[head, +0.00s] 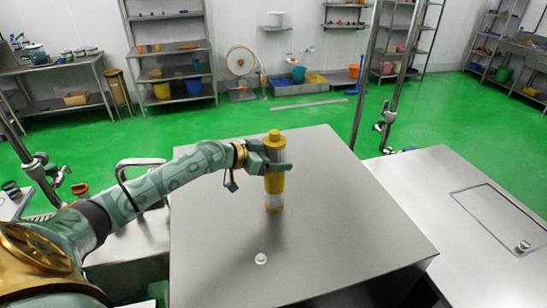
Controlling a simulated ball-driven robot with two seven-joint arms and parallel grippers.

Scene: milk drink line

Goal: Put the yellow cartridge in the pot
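The yellow cartridge (274,190) is upright over the grey metal table, with a yellow cap and pale bands. My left gripper (279,168) reaches in from the left, with its fingers closed around the cartridge's middle. The fingers hide part of the cartridge. I cannot tell whether its base touches the table or hangs just above it. My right gripper is not in view. I cannot make out a pot for certain.
The metal table (350,230) is mostly bare, with a small white round piece (261,259) near its front. A steel counter (440,190) with a rectangular hatch (495,222) stands at right. Shelves (170,60) line the back wall beyond the green floor.

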